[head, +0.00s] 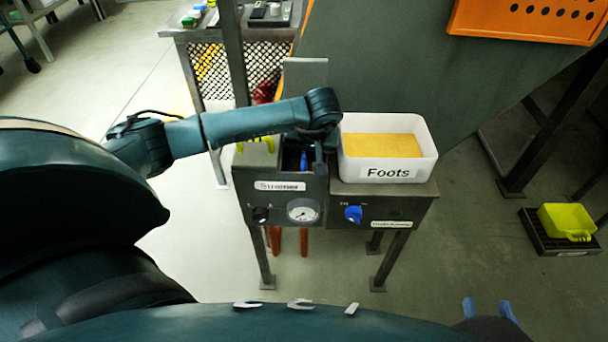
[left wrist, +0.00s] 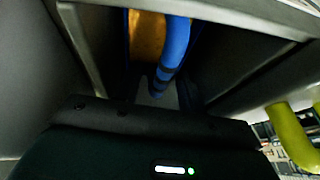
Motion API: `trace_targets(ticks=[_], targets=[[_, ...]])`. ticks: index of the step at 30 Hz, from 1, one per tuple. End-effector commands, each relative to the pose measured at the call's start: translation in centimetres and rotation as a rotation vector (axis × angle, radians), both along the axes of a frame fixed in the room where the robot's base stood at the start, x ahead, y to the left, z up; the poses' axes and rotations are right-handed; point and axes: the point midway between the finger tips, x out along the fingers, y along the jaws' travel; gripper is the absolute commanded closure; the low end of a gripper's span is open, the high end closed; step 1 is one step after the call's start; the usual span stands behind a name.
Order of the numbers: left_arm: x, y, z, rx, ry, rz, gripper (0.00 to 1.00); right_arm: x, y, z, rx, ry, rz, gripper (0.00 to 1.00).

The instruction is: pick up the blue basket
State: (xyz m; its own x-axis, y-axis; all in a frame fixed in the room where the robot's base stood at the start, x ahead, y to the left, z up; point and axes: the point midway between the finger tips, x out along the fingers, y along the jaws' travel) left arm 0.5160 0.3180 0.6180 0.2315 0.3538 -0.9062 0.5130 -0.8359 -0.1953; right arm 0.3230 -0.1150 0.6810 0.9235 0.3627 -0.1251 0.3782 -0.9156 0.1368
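The blue basket sits down in the narrow slot of the strainer box (head: 284,186). Only a little blue (head: 303,160) shows there in the head view, under my left arm. In the left wrist view its curved blue handle (left wrist: 176,45) rises in front of my left gripper (left wrist: 160,95), crossed by dark bands. My left gripper (head: 304,150) points down into the slot; its fingers are dark and mostly hidden, so I cannot tell whether they grip the handle. My right gripper (head: 488,308) is at the bottom right of the head view, its two blue tips apart and empty.
A white bin labelled Foots (head: 388,172), holding yellow material, stands right of the slot. A gauge (head: 303,210) and blue knob (head: 353,214) are on the front. A yellow-green handle (left wrist: 290,135) is beside the slot.

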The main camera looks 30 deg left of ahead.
Motion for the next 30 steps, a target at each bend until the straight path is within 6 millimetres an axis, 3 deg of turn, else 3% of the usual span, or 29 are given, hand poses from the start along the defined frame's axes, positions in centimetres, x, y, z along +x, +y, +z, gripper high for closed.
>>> trace_targets(ticks=[7,21,30], targets=[[0.03,0.01,-0.05,-0.001,0.000,-0.001,0.62,0.00,0.02,0.04,0.000,-0.002,0.000,0.64],[0.04,0.00,-0.03,-0.001,0.000,0.000,1.00,-0.01,0.04,0.00,0.000,-0.001,0.001,0.64],[0.04,0.01,-0.03,-0.001,0.000,0.000,1.00,-0.02,0.02,0.00,0.000,0.000,0.000,0.64]])
